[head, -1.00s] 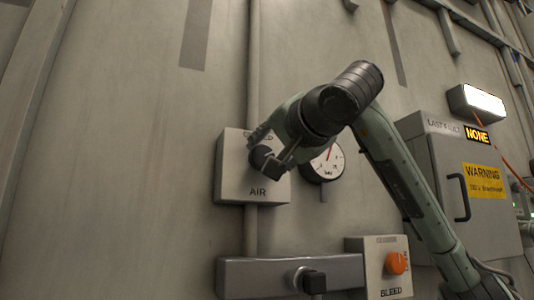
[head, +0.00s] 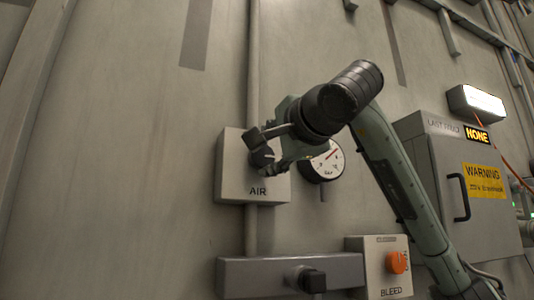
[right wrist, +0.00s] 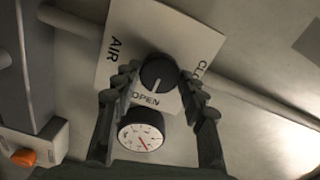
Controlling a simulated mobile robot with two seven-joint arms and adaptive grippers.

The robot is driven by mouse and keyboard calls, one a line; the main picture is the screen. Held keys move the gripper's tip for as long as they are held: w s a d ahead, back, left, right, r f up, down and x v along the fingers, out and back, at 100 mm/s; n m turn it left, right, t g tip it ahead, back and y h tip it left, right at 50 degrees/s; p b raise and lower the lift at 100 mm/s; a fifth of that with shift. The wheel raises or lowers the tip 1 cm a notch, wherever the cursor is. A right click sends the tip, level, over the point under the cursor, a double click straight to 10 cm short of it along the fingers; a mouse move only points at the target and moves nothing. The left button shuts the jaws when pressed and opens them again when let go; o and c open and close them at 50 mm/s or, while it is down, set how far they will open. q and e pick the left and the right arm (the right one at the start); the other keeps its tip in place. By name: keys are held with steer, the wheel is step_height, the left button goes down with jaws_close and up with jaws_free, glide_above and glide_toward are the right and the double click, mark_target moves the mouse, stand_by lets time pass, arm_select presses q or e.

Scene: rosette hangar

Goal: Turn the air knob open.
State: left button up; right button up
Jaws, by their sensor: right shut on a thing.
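The air knob (right wrist: 158,72) is a dark round knob on a pale wall plate (head: 230,180) marked AIR. In the right wrist view its white pointer line is toward the word OPEN; CLOSED is partly cut off. My right gripper (head: 262,150) is at the plate, with its fingers on either side of the knob. It is shut on the knob, which it largely hides in the head view. The right wrist view shows both fingers (right wrist: 162,88) around it. My left gripper is in neither view.
A round gauge (head: 328,162) with a red needle is right of the plate, close to my gripper. Below are a grey bar (head: 240,278) with a black knob and a BLEED box (head: 375,268) with an orange knob. A cabinet with a warning label (head: 483,180) stands right.

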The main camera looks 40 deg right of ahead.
stand_by(0.3)
steer(key=o, duration=1.2)
steer(key=shift+c, duration=0.2)
steer(key=shift+s, duration=0.1)
steer(key=v, duration=1.2)
steer(key=shift+f, duration=0.1)
